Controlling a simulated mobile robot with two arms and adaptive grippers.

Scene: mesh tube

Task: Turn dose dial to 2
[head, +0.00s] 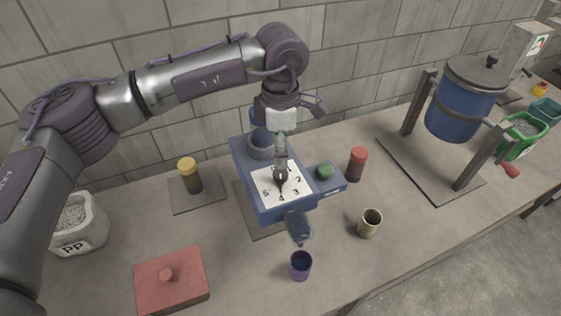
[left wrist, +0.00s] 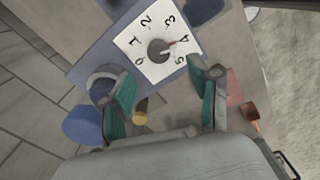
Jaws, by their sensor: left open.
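The dose dial (head: 281,176) is a dark grey knob on a white numbered plate (head: 268,181), on top of a blue dispenser (head: 243,168). In the left wrist view the dial (left wrist: 159,50) has a red pointer mark turned toward the 4. The 2 stands at the upper left of the plate (left wrist: 150,73) there. My left gripper (head: 281,150) is above and behind the dial in the head view. In the left wrist view its teal-padded fingers (left wrist: 163,74) are spread and empty, apart from the dial. My right gripper is not in view.
A green button (head: 325,171) sits right of the plate. Near the dispenser stand a purple cup (head: 301,265), a tan cup (head: 369,223), a red-capped jar (head: 357,164) and a yellow-capped jar (head: 190,175). A red lidded box (head: 172,281) is front left, a blue drum (head: 459,105) right.

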